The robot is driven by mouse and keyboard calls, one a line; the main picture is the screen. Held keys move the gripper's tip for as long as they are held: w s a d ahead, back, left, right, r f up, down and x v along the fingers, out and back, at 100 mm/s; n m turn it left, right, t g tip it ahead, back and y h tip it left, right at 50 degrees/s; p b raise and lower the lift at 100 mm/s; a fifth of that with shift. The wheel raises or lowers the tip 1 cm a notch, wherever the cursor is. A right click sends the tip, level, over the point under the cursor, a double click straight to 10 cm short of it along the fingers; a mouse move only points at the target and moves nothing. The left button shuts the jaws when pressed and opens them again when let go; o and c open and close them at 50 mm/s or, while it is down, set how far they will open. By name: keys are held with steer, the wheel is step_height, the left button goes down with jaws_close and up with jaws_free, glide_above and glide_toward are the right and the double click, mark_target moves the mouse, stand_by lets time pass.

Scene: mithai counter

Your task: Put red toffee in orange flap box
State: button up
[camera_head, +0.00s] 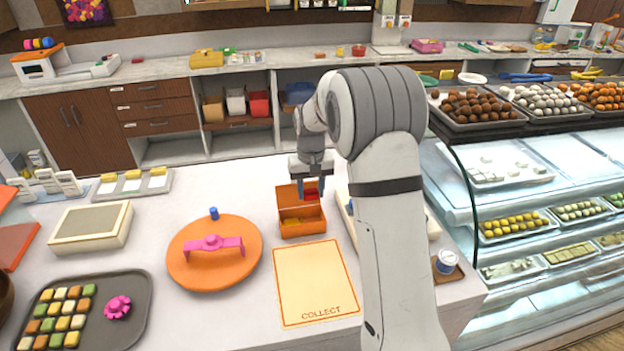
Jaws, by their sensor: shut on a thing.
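The orange flap box (303,230) stands on the white counter, left of my arm. Its flap (288,193) is raised at the back, and something yellow (292,222) shows inside. My gripper (311,194) points down with blue-grey fingers at the back right part of the box. It is shut on a small red piece, the red toffee (311,187), which shows between the fingers in front of the flap. I cannot tell exactly how high the toffee is above the box opening.
A dark tray of sweets (125,330) is at front left. A glass display case (540,230) stands on the right.

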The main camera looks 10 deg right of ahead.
mark_target(312, 200)
steer(key=shift+d+f+b, duration=0.15)
steer(key=shift+f+b, duration=1.05)
steer(key=shift+f, duration=1.15)
steer(key=shift+s+b, duration=0.25)
steer(key=shift+b, duration=0.05)
steer(key=shift+f+b, duration=0.65)
steer(key=shift+f, duration=0.15)
steer(key=o, duration=1)
steer(key=shift+r+p, duration=2.1)
steer(key=shift+r, duration=1.45)
